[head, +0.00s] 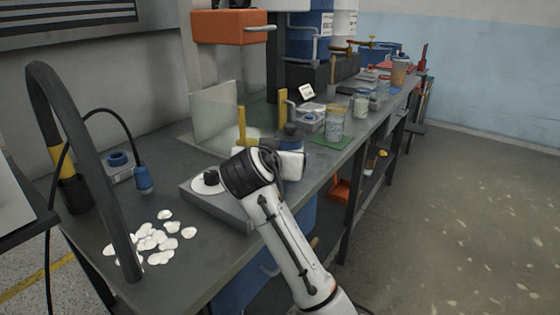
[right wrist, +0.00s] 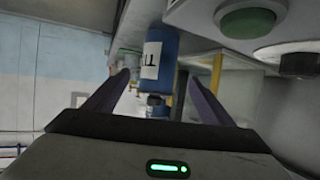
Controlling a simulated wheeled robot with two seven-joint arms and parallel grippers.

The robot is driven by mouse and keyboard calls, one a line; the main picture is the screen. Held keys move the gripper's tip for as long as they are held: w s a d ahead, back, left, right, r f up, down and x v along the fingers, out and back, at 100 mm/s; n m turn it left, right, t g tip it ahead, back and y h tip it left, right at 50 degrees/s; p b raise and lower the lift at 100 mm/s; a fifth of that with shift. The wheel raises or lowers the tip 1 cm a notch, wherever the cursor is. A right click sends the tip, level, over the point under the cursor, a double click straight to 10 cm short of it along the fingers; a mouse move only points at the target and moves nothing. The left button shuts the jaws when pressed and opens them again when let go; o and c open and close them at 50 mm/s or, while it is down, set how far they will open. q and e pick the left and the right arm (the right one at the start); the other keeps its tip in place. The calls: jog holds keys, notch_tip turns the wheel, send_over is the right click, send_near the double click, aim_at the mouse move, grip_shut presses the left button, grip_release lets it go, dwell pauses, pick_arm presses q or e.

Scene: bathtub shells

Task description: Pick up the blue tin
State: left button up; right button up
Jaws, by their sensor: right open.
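The blue tin (right wrist: 160,60) has a white label with dark lettering and a small dark cap. It stands on the bench and looks upside down in the right wrist view. The fingertips seem short of the tin, but the exact gap is unclear. My left gripper is not in view.
A grey device (head: 222,205) with a black knob is beside my right wrist. White shells (head: 152,240) lie at the bench's near left, by a dark curved hoop (head: 85,150). Yellow posts (head: 283,108) and jars (head: 335,123) stand beyond. The floor to the right is clear.

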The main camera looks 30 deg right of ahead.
jog(key=x, duration=0.3)
jog(key=shift+s+d, duration=0.1)
jog(key=shift+d, duration=0.15)
jog(key=x, duration=0.5)
jog(key=shift+w+d+f, duration=0.15)
jog(key=shift+w, duration=0.05)
jog(key=shift+c, duration=0.4)
jog(key=c, duration=1.8)
jog(key=shift+r, duration=0.25)
